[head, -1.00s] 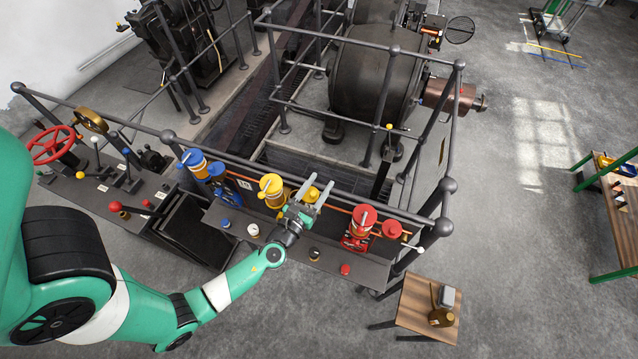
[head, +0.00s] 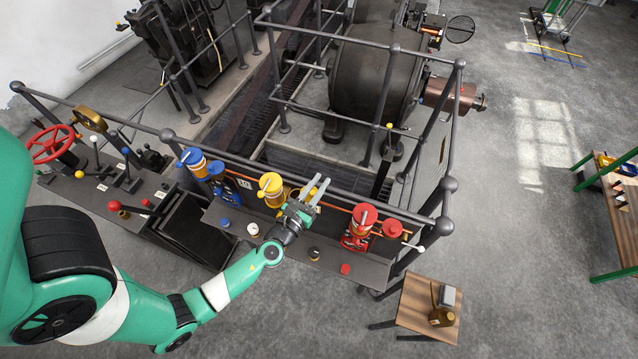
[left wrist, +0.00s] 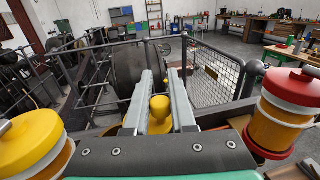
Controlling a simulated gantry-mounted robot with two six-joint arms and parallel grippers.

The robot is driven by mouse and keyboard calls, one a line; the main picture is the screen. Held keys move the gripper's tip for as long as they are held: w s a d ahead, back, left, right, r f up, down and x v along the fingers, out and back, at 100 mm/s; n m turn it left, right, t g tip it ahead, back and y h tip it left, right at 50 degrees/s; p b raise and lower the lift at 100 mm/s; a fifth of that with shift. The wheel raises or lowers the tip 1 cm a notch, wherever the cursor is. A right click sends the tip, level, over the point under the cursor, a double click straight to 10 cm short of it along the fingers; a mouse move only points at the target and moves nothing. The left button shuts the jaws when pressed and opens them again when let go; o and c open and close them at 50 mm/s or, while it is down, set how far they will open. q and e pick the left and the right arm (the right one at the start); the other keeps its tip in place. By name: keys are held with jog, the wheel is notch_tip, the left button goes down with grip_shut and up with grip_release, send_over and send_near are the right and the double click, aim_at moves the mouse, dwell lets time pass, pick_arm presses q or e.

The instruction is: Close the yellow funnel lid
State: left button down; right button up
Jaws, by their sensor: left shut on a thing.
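In the head view my left gripper (head: 321,187) reaches over the console's yellow unit, its fingers close together. In the left wrist view the gripper (left wrist: 163,85) is shut on a yellow knob (left wrist: 159,106), which shows between the two grey fingers and looks like the funnel lid's knob. The rest of the lid and the funnel are mostly hidden by the gripper. The yellow cylinder (head: 270,186) with its pale handle stands just left of the gripper, and its yellow top (left wrist: 27,142) shows at left in the wrist view. My right gripper is not in view.
A blue unit (head: 194,163) stands left on the console and a red one (head: 362,219) right of the gripper. A grey railing (head: 390,211) runs just behind the units. A small wooden table (head: 412,309) stands at lower right.

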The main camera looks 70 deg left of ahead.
pick_arm(q)
jog(key=shift+s+d+f+m+t+h+b, duration=0.15)
jog(key=shift+m+t+h+b, duration=0.25)
jog(key=shift+m+h+b, duration=0.45)
jog(key=shift+s+d+m+t+h+b, duration=0.1)
jog(key=shift+s+m+t+h+b, duration=0.3)
jog(key=shift+b, duration=0.85)
jog(key=shift+s+d+f+m+t+h+b, duration=0.15)
jog(key=shift+m+t+h+b, duration=0.25)
jog(key=shift+h+b, duration=0.6)
jog(key=shift+d+r+m+t+h+b, duration=0.2)
jog(key=shift+m+t+h+b, duration=0.1)
jog(key=shift+m+h+b, duration=0.45)
jog(key=shift+s+d+r+m+h, duration=0.15)
jog(key=shift+m+h, duration=0.15)
jog(key=shift+h, duration=0.25)
jog(key=shift+s+d+f+m+h, duration=0.15)
jog(key=shift+m+h, duration=0.15)
jog(key=shift+h, duration=0.25)
jog(key=shift+r, duration=0.1)
jog(key=c, duration=0.7)
grip_release()
jog(key=shift+c, duration=0.2)
